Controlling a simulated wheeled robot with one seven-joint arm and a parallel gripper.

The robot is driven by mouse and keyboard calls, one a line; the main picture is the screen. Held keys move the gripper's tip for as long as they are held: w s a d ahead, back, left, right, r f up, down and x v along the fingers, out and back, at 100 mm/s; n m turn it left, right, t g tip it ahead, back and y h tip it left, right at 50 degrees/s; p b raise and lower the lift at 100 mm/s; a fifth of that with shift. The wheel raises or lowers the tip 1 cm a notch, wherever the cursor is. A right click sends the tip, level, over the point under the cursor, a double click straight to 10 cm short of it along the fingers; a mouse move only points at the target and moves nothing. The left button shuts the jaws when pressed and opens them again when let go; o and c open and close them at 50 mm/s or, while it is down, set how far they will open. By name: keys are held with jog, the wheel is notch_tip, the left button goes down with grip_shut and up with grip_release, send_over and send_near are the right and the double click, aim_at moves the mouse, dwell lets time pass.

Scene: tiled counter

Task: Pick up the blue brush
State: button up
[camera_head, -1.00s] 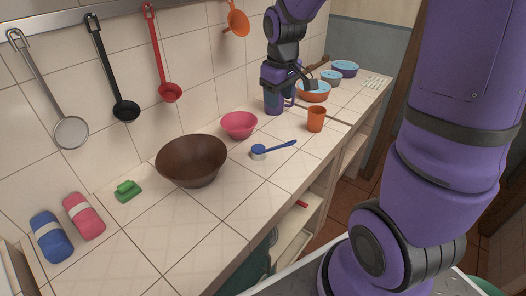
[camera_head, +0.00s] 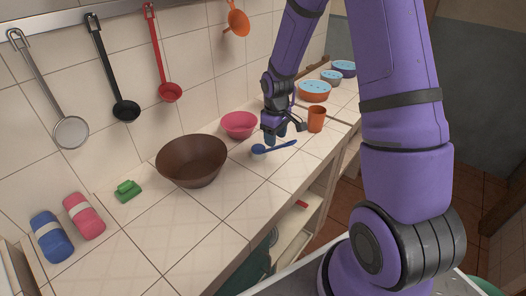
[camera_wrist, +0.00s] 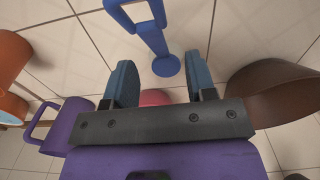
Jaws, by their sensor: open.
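The blue brush (camera_head: 275,148) lies on the tiled counter in the head view, its head to the left and its handle to the right. In the wrist view the brush (camera_wrist: 152,37) shows its looped handle at the top and its round head just beyond the fingers. My gripper (camera_head: 276,138) is above and close behind the brush.
A pink bowl (camera_head: 239,124) and a brown bowl (camera_head: 191,160) stand left of the brush. An orange cup (camera_head: 317,119) stands to its right. A purple mug (camera_wrist: 68,127) shows in the wrist view. The counter's front (camera_head: 205,225) is clear.

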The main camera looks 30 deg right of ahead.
aim_at(259, 152)
jog(key=shift+w+d+f, duration=0.1)
jog(key=shift+w+f, duration=0.05)
jog(key=shift+f, duration=2.65)
jog(key=shift+c, duration=0.2)
grip_shut()
